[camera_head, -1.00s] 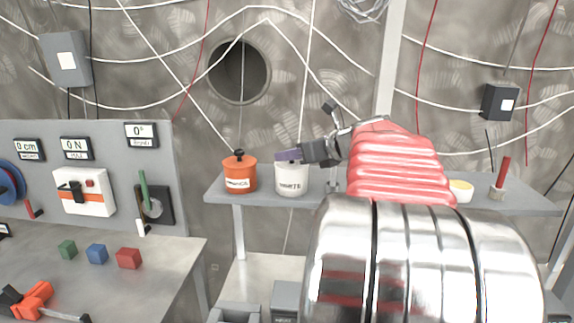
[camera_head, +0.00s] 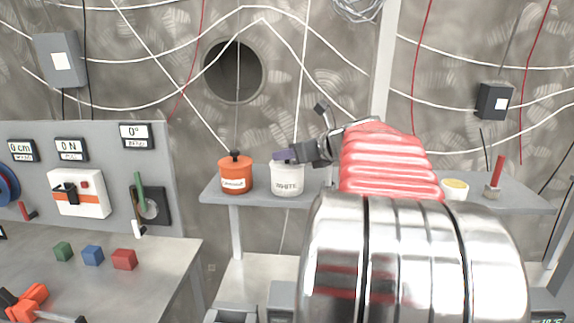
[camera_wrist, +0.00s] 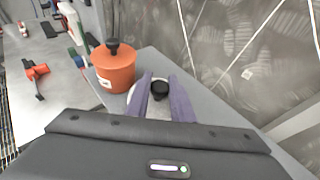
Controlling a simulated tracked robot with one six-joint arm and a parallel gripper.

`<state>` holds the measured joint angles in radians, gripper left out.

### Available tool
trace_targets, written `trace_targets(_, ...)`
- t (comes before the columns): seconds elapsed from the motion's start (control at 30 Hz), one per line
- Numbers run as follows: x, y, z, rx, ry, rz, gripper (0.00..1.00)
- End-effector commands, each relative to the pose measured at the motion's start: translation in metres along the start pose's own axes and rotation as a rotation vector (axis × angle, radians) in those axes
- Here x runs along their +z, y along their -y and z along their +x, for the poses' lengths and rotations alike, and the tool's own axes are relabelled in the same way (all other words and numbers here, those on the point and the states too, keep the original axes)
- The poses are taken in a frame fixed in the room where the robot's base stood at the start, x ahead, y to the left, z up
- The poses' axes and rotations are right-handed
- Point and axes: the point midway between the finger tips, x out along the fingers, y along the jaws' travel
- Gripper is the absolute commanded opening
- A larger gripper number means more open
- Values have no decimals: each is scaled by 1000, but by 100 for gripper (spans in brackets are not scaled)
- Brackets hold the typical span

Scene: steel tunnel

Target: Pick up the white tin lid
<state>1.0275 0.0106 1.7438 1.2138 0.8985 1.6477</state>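The white tin (camera_head: 287,180), marked WHITE, stands on the grey shelf. Its pale lid (camera_wrist: 153,113) shows between and beside my fingers in the wrist view, with a black knob (camera_wrist: 159,89) on top. My gripper (camera_head: 284,155) is at lid height over the tin. In the wrist view my gripper (camera_wrist: 161,84) has its two purple fingers on either side of the knob, apart, with narrow gaps visible. In the head view the fingers hide most of the lid and knob.
The orange tin (camera_head: 236,176) with a black knob stands close to the left of the white tin. A yellow-filled cup (camera_head: 454,189) and a red stick in a holder (camera_head: 496,177) are at the shelf's right. Coloured blocks (camera_head: 93,255) lie on the left table.

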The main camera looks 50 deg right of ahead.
Motion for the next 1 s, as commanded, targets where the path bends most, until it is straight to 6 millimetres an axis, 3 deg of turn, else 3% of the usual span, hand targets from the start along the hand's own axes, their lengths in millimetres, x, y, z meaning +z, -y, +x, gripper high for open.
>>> trace_targets(0.27,0,0,0,0,0,0,0)
trace_targets(0.63,5,0,-2,0,1,-2,0)
trace_targets(0.77,18,0,-7,0,2,-3,0)
trace_targets(1.0,56,0,-23,0,2,-4,0)
